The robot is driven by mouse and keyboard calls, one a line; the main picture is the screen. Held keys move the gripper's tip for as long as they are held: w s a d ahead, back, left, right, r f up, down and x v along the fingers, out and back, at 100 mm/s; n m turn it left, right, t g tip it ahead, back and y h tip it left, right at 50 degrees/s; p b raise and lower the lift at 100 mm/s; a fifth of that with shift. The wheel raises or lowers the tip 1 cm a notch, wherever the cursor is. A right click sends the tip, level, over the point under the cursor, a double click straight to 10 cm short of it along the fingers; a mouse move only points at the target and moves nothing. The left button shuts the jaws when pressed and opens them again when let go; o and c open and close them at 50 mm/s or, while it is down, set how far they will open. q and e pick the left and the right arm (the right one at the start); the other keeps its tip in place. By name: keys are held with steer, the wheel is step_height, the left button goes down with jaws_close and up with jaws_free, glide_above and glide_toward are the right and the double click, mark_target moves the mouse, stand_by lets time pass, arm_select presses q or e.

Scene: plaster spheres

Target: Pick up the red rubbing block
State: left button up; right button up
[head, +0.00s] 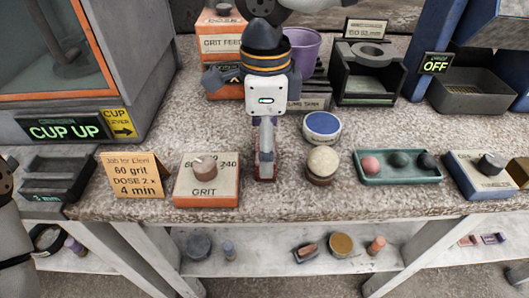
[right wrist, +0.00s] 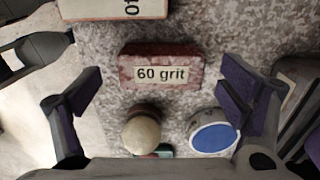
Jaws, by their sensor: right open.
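The red rubbing block (right wrist: 160,72), labelled "60 grit", lies on the speckled bench, centred between the spread fingers in the right wrist view. In the head view its near red end (head: 265,174) shows; the rest is hidden behind my right gripper. My right gripper (head: 267,150) is over the block, pointing down, open and empty. In the right wrist view its two fingers (right wrist: 160,95) stand wide apart, past the two ends of the block, apparently not touching it.
A pale sphere (head: 322,160) and a blue-topped round tin (head: 322,126) stand right of the block. An orange-edged grit box (head: 207,187) is on its left. A green tray (head: 398,179) holds balls farther right. A purple bucket (head: 302,48) stands behind.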

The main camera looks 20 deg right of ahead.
step_height(320, 180, down, 3)
steer(key=shift+r, duration=0.15)
steer(key=c, duration=1.5)
arm_select(q)
steer(key=shift+s+f, duration=0.1)
steer(key=shift+f, duration=0.05)
arm_select(e)
steer(key=shift+o, duration=0.2)
steer(key=shift+r, duration=0.15)
steer(key=shift+w+r, duration=0.1)
steer(key=shift+r, duration=0.25)
steer(key=r, duration=0.3)
steer(key=shift+s+r, duration=0.15)
steer(key=shift+s, duration=0.1)
arm_select(q)
steer(key=shift+t, duration=0.6)
steer(key=w+r+p, duration=0.2)
steer(key=w+r, duration=0.1)
arm_select(e)
steer(key=s+d+r, duration=0.3)
steer(key=s+r, duration=0.5)
steer(key=s, duration=0.5)
steer(key=shift+s+r, duration=0.2)
steer(key=shift+r, duration=0.2)
